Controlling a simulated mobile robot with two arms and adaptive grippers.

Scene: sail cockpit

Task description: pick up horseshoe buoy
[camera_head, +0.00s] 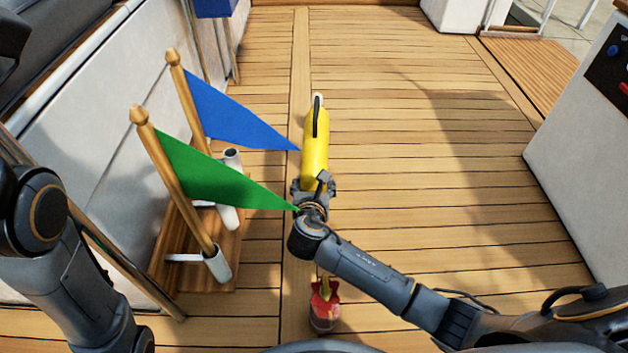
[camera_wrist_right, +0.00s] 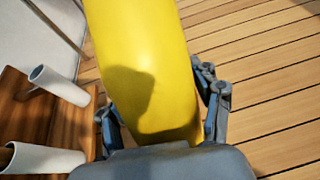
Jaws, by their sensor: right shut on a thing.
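The yellow horseshoe buoy (camera_head: 316,150) shows in the head view at the middle, with a dark strap along its upper part. It fills much of the right wrist view (camera_wrist_right: 145,60). My right gripper (camera_head: 313,184) is shut on the buoy's near end, one finger on each side in the right wrist view (camera_wrist_right: 160,110). Whether the buoy touches the deck is hard to tell. My left arm shows at the left edge of the head view, but its gripper is not visible.
A wooden rack (camera_head: 230,240) with white tube holders stands left of the buoy. A green flag (camera_head: 210,172) and a blue flag (camera_head: 225,108) on wooden poles reach towards the buoy. A red object (camera_head: 324,303) is below my right wrist. Planked deck (camera_head: 420,120) is clear ahead and right.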

